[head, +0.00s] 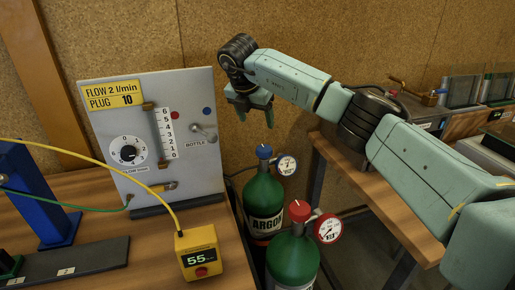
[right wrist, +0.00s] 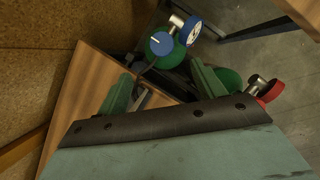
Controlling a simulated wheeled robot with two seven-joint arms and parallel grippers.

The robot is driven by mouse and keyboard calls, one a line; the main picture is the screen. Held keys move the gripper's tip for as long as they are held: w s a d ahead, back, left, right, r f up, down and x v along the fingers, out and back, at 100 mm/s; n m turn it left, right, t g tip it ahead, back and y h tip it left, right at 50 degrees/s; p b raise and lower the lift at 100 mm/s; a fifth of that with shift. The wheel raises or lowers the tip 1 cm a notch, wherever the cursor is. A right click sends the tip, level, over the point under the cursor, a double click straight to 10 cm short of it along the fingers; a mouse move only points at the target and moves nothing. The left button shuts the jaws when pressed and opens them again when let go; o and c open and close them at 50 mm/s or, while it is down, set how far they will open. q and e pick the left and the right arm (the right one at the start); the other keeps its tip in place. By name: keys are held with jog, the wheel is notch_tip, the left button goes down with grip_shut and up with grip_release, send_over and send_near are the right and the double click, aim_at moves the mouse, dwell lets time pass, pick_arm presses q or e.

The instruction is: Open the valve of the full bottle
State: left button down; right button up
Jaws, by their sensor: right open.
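A green bottle (head: 264,205) marked ARGON stands upright on the floor between two benches. It has a blue valve knob (head: 264,151) and a round gauge (head: 287,165). A second green bottle (head: 293,260) stands in front, with a red valve knob (head: 299,210) and a red-rimmed gauge (head: 328,228). The needles are too small to read surely. My right gripper (head: 255,112) is open and empty, pointing down above the blue knob and apart from it. In the right wrist view the blue knob (right wrist: 160,43) shows beyond the fingers and the red knob (right wrist: 271,91) lies to the right. My left gripper is out of view.
A grey flow panel (head: 165,130) with dial and scale stands on the left bench (head: 110,195), behind a yellow box (head: 199,252) reading 55 and a blue stand (head: 35,190). A wooden bench (head: 385,195) is at right, under my right arm. A cork wall is behind.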

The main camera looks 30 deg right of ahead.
aim_at(264, 148)
jog(key=x, duration=1.2)
jog(key=shift+s+f, duration=0.1)
jog(key=shift+f, duration=0.35)
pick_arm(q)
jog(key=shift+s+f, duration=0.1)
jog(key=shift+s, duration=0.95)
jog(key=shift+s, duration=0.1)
pick_arm(e)
jog(key=shift+c, duration=0.6)
jog(key=c, duration=0.9)
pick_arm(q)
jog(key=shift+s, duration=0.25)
pick_arm(e)
jog(key=shift+o, duration=0.2)
